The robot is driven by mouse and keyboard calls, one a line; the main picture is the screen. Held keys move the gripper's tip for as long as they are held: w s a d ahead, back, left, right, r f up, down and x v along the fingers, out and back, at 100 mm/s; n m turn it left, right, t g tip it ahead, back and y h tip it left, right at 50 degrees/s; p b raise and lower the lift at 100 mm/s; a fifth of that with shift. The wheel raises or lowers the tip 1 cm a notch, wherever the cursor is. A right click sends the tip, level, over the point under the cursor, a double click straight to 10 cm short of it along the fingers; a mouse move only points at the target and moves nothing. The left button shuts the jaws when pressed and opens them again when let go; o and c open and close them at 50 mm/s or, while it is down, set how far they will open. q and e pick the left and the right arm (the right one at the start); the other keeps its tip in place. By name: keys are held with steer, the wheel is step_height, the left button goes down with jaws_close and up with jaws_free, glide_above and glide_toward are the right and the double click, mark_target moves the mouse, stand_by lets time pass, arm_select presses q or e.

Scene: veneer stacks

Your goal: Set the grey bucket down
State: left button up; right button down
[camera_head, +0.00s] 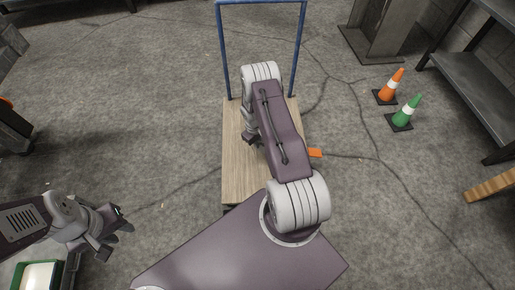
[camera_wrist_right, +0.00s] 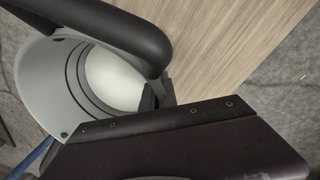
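The right wrist view is filled by a grey disc-like shape with dark rings and a pale centre, a thick black bar and a dark panel. The platform also shows in the right wrist view (camera_wrist_right: 225,50). My left gripper (camera_head: 121,221) is open and empty above the floor at lower left.
A blue frame handle (camera_head: 222,50) stands at the platform's far end. A small orange item (camera_head: 315,153) shows beside my right arm. Orange (camera_head: 391,86) and green (camera_head: 406,113) cones and a dark shelf (camera_head: 475,80) are at right. A green bin (camera_head: 17,277) is at lower left.

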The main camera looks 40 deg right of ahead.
step_height(320, 180, down, 3)
steer(key=shift+f+b, duration=0.2)
steer(key=shift+b, duration=0.55)
steer(key=shift+f, duration=0.15)
steer(key=c, duration=1.7)
jaws_free()
